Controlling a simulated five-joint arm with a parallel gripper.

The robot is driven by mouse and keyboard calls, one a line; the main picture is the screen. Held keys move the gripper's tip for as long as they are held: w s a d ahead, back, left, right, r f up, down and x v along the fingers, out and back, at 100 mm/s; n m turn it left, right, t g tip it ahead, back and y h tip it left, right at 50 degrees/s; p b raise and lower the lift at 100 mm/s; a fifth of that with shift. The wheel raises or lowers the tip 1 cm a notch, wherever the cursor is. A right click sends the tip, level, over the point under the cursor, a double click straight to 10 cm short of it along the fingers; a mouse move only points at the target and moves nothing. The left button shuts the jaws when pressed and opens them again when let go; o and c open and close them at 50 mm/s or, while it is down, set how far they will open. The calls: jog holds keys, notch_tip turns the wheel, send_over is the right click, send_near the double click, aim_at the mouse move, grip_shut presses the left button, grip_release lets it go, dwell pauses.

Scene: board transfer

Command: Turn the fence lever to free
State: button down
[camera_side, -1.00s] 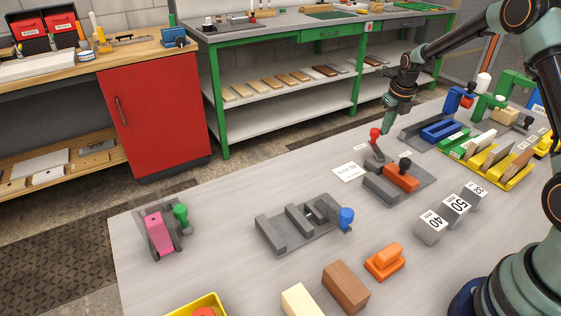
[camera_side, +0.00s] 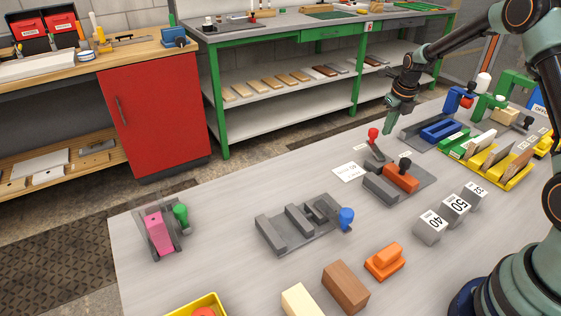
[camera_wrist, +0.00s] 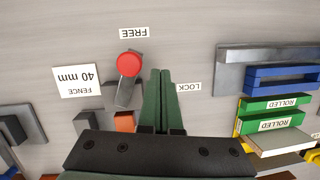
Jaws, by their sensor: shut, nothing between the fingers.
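The fence lever, a grey arm with a red knob (camera_side: 373,133), stands at the back of the grey fence fixture (camera_side: 422,188). In the wrist view its red knob (camera_wrist: 129,64) points toward the FREE label (camera_wrist: 133,32), away from the LOCK label (camera_wrist: 188,87) on the right. My gripper (camera_side: 387,131) is shut and empty, just right of the knob and apart from it in the side view. In the wrist view the green fingers (camera_wrist: 159,72) are together, between the knob and the LOCK label. The lever's base is partly hidden there.
An orange block (camera_side: 401,178) with a dark knob sits on the fence fixture. A white fence card (camera_wrist: 78,80) reads 40 mm. Numbered grey blocks (camera_side: 431,229) stand in front. A blue fixture (camera_side: 440,131) and yellow tray (camera_side: 490,180) lie to the right.

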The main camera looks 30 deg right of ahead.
jog(key=s+d+r, duration=0.3)
jog(key=d+r, duration=0.1)
jog(key=r, duration=0.5)
jog(key=shift+r, duration=0.35)
jog(key=shift+s, duration=0.1)
jog(key=s+a+r+n+t, duration=0.1)
jog(key=s+a+r+n, duration=0.3)
jog(key=a+n, duration=0.45)
jog(key=s+a+r+n, duration=0.2)
jog(key=a+r+n, duration=0.4)
jog(key=n, duration=0.4)
jog(key=s+a+f+n+t+y, duration=0.1)
jog(key=s+a+n+t, duration=0.1)
jog(key=s+a+n, duration=0.9)
jog(key=n, duration=0.8)
jog(key=shift+s+f, duration=0.2)
jog(key=shift+f, duration=0.1)
